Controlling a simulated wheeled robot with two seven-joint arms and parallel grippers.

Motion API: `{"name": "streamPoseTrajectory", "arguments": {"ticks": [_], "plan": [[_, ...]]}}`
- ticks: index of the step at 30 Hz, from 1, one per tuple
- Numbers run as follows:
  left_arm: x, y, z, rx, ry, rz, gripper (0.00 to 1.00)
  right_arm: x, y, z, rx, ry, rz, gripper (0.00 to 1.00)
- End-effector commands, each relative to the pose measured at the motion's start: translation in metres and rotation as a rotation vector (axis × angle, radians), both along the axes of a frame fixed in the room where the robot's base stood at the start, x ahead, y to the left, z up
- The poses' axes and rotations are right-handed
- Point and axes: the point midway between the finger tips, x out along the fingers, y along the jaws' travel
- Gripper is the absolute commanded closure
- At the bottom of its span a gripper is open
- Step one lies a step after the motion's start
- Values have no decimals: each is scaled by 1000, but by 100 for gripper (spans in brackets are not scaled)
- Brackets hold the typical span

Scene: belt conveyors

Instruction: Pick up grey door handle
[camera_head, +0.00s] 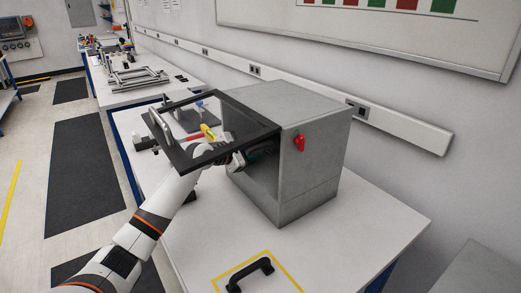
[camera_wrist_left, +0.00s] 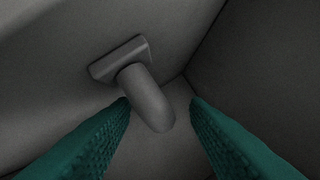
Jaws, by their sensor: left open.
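The grey door handle (camera_wrist_left: 146,97) shows in the left wrist view, a rounded bar standing out from a rectangular base plate on a grey surface inside a dim box. My left gripper (camera_wrist_left: 160,103) is open, with green ridged fingers on both sides of the bar's end in the picture. I cannot tell whether they touch it. In the head view, my left arm reaches under the raised dark-framed clear door (camera_head: 255,115) to the opening of the grey box (camera_head: 305,160). My left gripper (camera_head: 238,161) is partly hidden there, and the handle is hidden. My right gripper is out of view.
A red part (camera_head: 299,143) is fixed on the box's side. A black handle (camera_head: 250,273) lies in a yellow-outlined square on the white table (camera_head: 350,225). Red and yellow tools (camera_head: 209,132) lie behind the door. The table's right side is clear.

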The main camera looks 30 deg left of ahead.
Motion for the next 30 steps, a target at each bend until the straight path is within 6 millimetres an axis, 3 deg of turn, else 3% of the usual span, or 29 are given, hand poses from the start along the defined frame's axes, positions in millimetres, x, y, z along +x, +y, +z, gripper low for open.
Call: {"name": "streamPoseTrajectory", "arguments": {"ticks": [4,12,20,30], "plan": [[16,-3,-4,-2,0,0,58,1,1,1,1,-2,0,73],[18,-4,-6,1,-1,-1,58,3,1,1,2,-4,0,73],[18,-4,-6,1,-1,-1,99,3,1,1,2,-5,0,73],[18,-3,-7,1,1,-1,100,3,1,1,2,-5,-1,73]]}}
